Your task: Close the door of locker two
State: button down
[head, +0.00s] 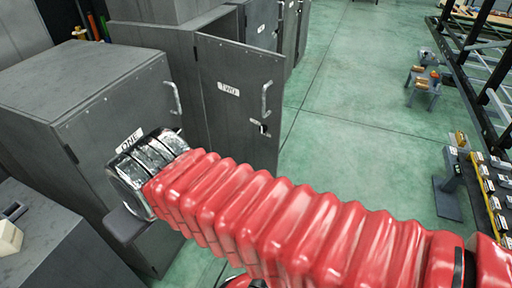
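The door of locker two (238,75), a dark grey panel with a white "TWO" label, stands open in the head view. It sticks out to the right from the locker row, with a silver handle (265,98) and a latch near its right edge. My red-sleeved arm crosses the front of the view from the lower right and covers the door's lower part. My gripper (126,222) is at the arm's left end, in front of locker one and left of the door. Its fingers are not clear enough to tell whether they are open.
Locker one (84,92), labelled "ONE", stands at the left with its door shut. More grey lockers (262,22) stand behind. The green floor (350,85) right of the door is clear. A black rack (480,60) and a small stand (424,82) are at the right.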

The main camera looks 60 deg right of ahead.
aim_at(242, 85)
jog(key=i, duration=0.9)
jog(key=z, duration=0.05)
